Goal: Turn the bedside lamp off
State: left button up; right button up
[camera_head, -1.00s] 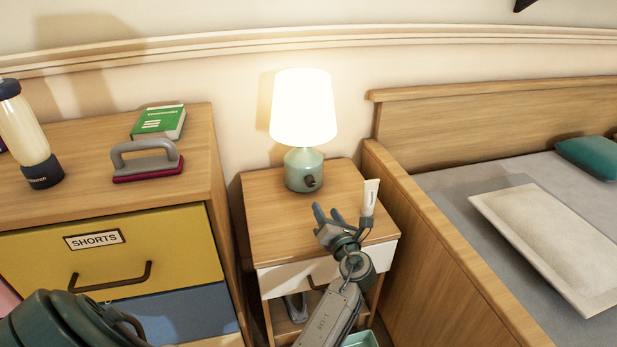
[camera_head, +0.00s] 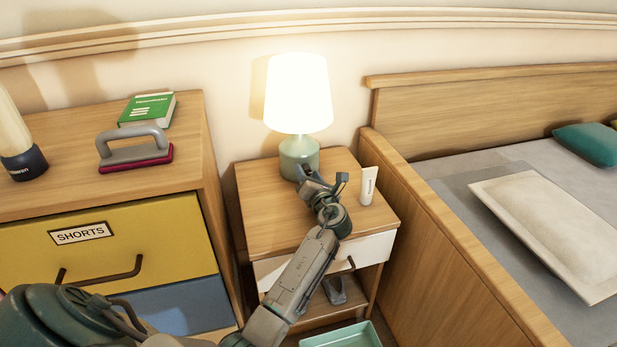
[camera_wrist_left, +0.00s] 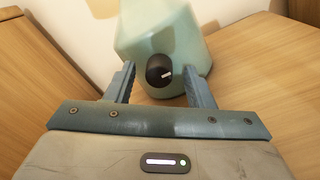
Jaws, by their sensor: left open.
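The bedside lamp stands on the nightstand (camera_head: 258,211) with its white shade (camera_head: 298,93) glowing. Its pale green base (camera_head: 299,154) fills the upper middle of the left wrist view (camera_wrist_left: 150,32). My left gripper (camera_head: 322,176) is open and empty, just in front of the base. In the left wrist view its fingers (camera_wrist_left: 158,78) stand either side of the knob, apart from it. My right gripper is not in view.
A white tube (camera_head: 368,185) stands on the nightstand, right of my gripper. The bed's wooden side (camera_head: 420,240) is close on the right. The dresser (camera_head: 188,165) on the left holds a green book (camera_head: 150,107), a grey-handled brush (camera_head: 137,150) and a bottle (camera_head: 18,145).

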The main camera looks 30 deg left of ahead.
pick_arm(q)
jog(key=shift+w+a, duration=0.2)
jog(key=c, duration=1)
